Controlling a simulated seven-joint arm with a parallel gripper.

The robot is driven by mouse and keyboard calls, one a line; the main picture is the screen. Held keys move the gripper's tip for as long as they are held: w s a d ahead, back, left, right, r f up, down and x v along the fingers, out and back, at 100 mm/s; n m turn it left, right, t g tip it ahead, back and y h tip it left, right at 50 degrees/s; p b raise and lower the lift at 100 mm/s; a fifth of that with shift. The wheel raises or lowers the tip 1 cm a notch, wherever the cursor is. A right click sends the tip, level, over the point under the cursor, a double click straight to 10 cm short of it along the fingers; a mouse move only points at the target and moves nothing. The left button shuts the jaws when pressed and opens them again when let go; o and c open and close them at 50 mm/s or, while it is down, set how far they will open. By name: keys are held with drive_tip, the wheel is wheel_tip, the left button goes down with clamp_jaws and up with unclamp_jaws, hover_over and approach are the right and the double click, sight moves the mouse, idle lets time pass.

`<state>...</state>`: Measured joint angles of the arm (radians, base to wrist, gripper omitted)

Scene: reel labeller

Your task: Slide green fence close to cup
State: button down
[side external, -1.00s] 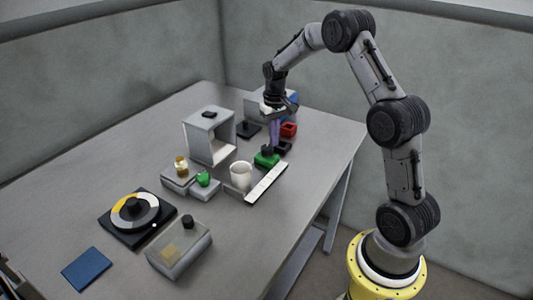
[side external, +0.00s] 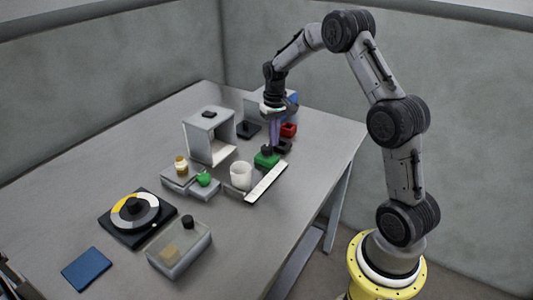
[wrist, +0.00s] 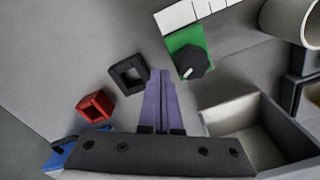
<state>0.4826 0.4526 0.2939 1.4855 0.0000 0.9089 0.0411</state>
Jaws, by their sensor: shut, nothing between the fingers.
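The green fence (side external: 266,160) is a small green block with a black knob (wrist: 193,62) on top. It sits at the far end of a white marked strip (side external: 265,183). The white cup (side external: 240,175) stands on the left of the strip, with a gap between it and the green fence; part of it also shows at the upper right of the wrist view (wrist: 311,28). My gripper (wrist: 163,76) has purple fingers, which are shut together and empty. In the wrist view the fingertips are just left of the green fence; whether they touch it I cannot tell.
A black square ring (wrist: 129,74) and a red open box (wrist: 95,106) lie beside my fingers. A grey open tray (wrist: 232,112) is on their other side. A grey box housing (side external: 209,137), a green item (side external: 204,178) on a block and a dial (side external: 137,214) stand farther left.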

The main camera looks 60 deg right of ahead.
sight(262, 167)
drive_tip(key=shift+f, duration=0.25)
drive_tip(key=shift+f, duration=0.35)
drive_tip(key=shift+f, duration=1.7)
drive_tip(key=shift+r, duration=0.55)
drive_tip(key=shift+a, duration=4.5)
drive_tip(key=shift+d, duration=0.15)
drive_tip(key=shift+d+r, duration=0.1)
drive_tip(key=shift+d, duration=0.5)
